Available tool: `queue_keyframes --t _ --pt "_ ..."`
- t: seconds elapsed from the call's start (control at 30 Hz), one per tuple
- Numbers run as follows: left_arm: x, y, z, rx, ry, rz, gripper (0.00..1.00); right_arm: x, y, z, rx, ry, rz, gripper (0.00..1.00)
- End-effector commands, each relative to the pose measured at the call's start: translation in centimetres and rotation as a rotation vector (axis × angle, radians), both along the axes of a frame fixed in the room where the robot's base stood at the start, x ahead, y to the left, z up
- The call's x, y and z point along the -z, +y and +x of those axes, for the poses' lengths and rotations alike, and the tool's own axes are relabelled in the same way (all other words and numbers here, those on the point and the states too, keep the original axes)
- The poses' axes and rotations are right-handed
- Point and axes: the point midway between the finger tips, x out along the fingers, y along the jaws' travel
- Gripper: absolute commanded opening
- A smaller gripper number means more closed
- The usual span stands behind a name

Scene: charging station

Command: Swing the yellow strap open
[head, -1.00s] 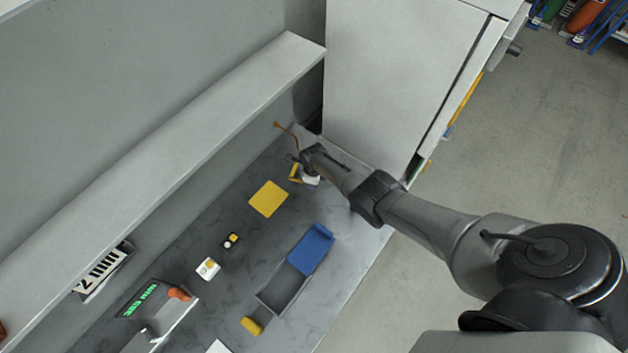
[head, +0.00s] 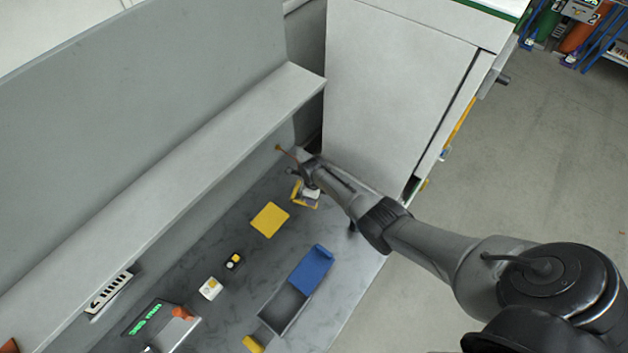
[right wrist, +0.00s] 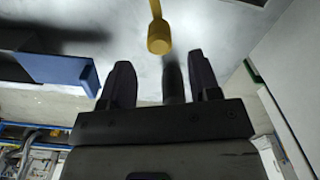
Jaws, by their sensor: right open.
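A small white-and-grey item with a yellow strap (head: 297,190) around its left and lower edges sits at the far end of the bench, partly hidden by my right arm. In the right wrist view, a yellow bar with a rounded end (right wrist: 158,36), which looks like the strap, hangs ahead of the fingertips. My right gripper (right wrist: 163,80) is open, with its two dark fingers apart and the yellow end beyond them, not between them. In the head view the right gripper (head: 304,172) is just above the item; its fingers are hard to make out. My left gripper is not in view.
A yellow square (head: 270,219) lies nearby. A grey tray (head: 283,308) with a blue end (head: 312,268) lies along the front edge. Small button boxes (head: 211,288) stand further left. A tall grey cabinet (head: 390,100) and a shelf (head: 200,130) bound the work area.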

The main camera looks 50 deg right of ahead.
Motion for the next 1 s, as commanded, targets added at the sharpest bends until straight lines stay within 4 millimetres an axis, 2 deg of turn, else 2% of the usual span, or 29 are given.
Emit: queue_keyframes --t 0.03,0.1,0.43,0.63,1.0 --pt "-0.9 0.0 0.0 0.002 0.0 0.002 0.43 -1.3 0.0 -0.1 0.0 -0.002 0.0 0.57" --pt "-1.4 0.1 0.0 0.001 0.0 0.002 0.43 -2.5 0.0 0.0 0.001 -0.002 0.0 0.57" --pt "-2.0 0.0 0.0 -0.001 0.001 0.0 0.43 -6.2 0.0 0.0 0.001 0.0 0.0 0.57" --pt "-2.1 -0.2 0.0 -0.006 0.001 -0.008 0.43 -7.0 0.0 0.0 0.001 0.0 0.001 0.57" --pt "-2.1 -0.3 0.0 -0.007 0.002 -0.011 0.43 -7.1 0.0 0.0 0.001 0.001 0.0 0.57"
